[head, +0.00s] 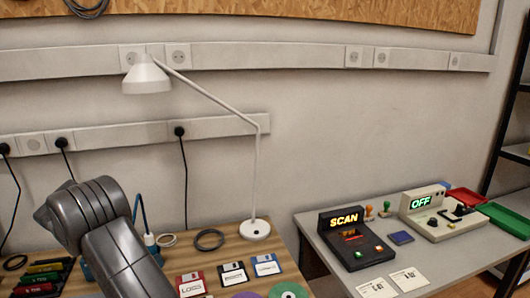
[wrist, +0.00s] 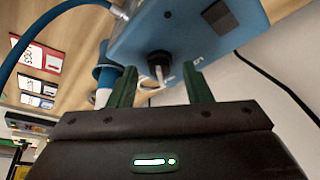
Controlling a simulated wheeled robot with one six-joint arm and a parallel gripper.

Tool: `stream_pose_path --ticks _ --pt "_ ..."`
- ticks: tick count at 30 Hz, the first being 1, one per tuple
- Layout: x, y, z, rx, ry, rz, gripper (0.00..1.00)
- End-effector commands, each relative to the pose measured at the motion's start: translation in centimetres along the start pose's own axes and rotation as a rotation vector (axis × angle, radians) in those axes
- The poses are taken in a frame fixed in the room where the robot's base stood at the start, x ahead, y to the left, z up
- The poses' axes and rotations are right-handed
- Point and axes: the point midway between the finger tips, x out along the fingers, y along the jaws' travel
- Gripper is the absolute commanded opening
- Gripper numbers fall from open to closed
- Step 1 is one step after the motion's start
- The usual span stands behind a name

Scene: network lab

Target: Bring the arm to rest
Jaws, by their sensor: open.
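My gripper (wrist: 160,85) shows in the wrist view with its two dark green fingers apart. A blue box (wrist: 235,25) lies close beyond the fingertips. A black round part with a small pale metal piece (wrist: 158,66) on the box face shows between the fingers; I cannot tell whether the fingers touch it. In the head view my grey arm is bent at the lower left, and it hides the gripper and most of the blue box.
A white desk lamp (head: 257,229) stands right of my arm. Several floppy disks (head: 233,273) lie on the wooden desk, with a black ring (head: 209,239) behind them. A grey table with a SCAN device (head: 355,240) and an OFF device (head: 440,215) stands at right.

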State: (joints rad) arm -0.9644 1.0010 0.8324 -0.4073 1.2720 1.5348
Motion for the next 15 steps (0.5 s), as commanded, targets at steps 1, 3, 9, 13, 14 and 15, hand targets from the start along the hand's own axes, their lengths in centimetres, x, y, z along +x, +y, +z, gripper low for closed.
stream_pose_path --ticks 1,3,9,13,14,15 --pt "-0.6 -0.1 0.0 0.003 0.0 -0.003 0.45" --pt "-1.5 -0.1 0.0 0.003 0.001 -0.004 0.45" --pt "-5.3 -0.1 0.0 0.003 0.0 -0.004 0.45" --pt "-7.8 -0.1 0.0 0.003 0.0 -0.004 0.45" --pt "-8.5 -0.1 0.0 0.003 0.0 -0.003 0.45" --pt "-9.3 -0.1 0.1 0.003 0.0 -0.004 0.45"
